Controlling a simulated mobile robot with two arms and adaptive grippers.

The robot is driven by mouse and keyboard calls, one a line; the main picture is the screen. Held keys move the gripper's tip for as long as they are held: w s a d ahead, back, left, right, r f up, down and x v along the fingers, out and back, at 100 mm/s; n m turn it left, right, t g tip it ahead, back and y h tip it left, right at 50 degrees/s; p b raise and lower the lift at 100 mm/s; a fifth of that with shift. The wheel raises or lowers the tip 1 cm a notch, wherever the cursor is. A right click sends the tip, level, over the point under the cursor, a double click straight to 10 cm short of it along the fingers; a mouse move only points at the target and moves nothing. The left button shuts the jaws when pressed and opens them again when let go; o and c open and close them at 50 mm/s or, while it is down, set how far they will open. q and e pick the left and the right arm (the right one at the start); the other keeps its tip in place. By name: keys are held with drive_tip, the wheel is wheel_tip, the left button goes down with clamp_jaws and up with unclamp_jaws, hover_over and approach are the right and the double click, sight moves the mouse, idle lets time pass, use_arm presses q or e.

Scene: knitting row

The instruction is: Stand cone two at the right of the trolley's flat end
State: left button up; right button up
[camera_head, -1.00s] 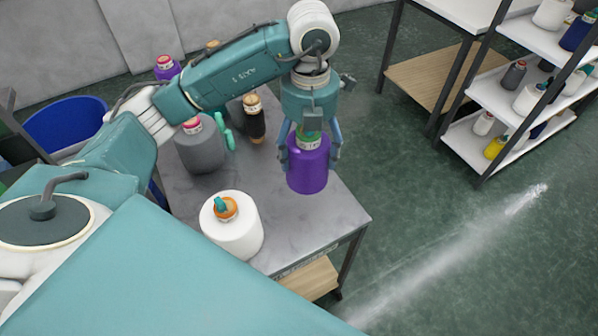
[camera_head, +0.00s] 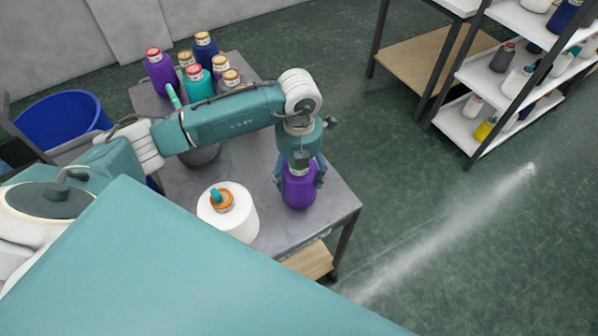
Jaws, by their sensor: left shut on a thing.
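My left gripper (camera_head: 299,178) is shut on a purple cone (camera_head: 299,194), with a finger on either side of it. The cone is upright over the right side of the trolley's near end. Its base is at or just above the grey trolley top (camera_head: 268,232); I cannot tell whether it touches. A white cone (camera_head: 236,222) with an orange and teal top stands to its left on the same end, apart from it. My right gripper is not in view.
Several cones stand at the trolley's far end, including another purple one (camera_head: 160,72) and a teal one (camera_head: 200,86). My left arm hides part of the middle. A blue bin (camera_head: 62,122) is at the left, a stocked shelf rack (camera_head: 497,72) at the right.

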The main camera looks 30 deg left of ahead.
use_arm(q)
drive_tip(key=o, duration=1)
drive_tip(key=shift+f, duration=0.15)
drive_tip(key=o, duration=0.4)
drive_tip(key=shift+r, duration=0.2)
drive_tip(key=shift+r, duration=0.25)
wheel_tip(320, 180, up, 12)
drive_tip(key=shift+f+b, duration=0.25)
drive_tip(key=shift+b, duration=1)
drive_tip(key=shift+d, duration=0.1)
